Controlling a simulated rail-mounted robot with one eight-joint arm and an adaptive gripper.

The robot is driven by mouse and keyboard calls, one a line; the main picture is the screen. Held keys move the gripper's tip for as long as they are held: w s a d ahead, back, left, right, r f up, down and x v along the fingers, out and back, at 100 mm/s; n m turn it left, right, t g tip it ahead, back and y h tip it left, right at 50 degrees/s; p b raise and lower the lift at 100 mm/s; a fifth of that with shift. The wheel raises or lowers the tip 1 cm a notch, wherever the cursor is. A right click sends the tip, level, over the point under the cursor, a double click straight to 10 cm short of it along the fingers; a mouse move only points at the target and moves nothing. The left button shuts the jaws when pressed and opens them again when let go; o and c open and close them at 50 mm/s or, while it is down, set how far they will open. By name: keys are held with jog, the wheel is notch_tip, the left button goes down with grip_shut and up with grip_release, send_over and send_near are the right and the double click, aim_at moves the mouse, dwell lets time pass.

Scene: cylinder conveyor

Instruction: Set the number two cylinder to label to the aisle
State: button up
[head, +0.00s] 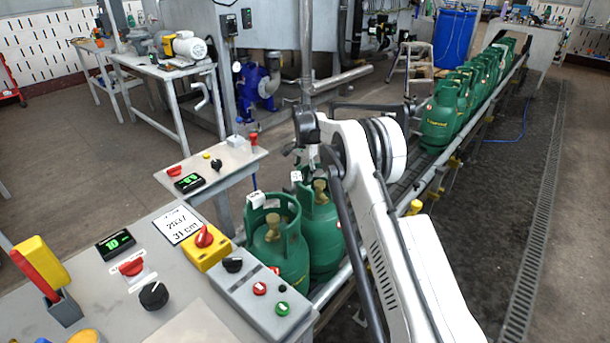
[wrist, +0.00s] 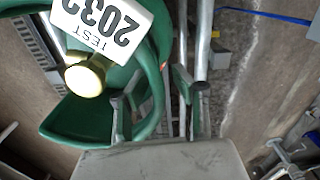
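Two green gas cylinders stand upright at the near end of the conveyor in the head view. The nearer cylinder (head: 277,259) and the one behind it (head: 326,241) each have a brass valve, a collar and a white label. I see no number two marking on them. In the wrist view, a green cylinder collar (wrist: 85,122) surrounds a brass valve (wrist: 85,78), with a white label (wrist: 105,22) reading TEST and about 2032. My gripper (wrist: 160,106) has its fingers apart beside and over the collar rim. Whether they touch it is unclear. In the head view my arm largely hides the gripper.
A control desk (head: 83,286) with knobs, buttons and a card reading about 2037, 31 cm stands at front left. More green cylinders (head: 440,118) line the conveyor (head: 431,175) toward the back right. The floor aisle (head: 500,190) right of it is clear, with a drain grate.

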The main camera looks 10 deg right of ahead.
jog(key=shift+f, duration=0.1)
grip_shut()
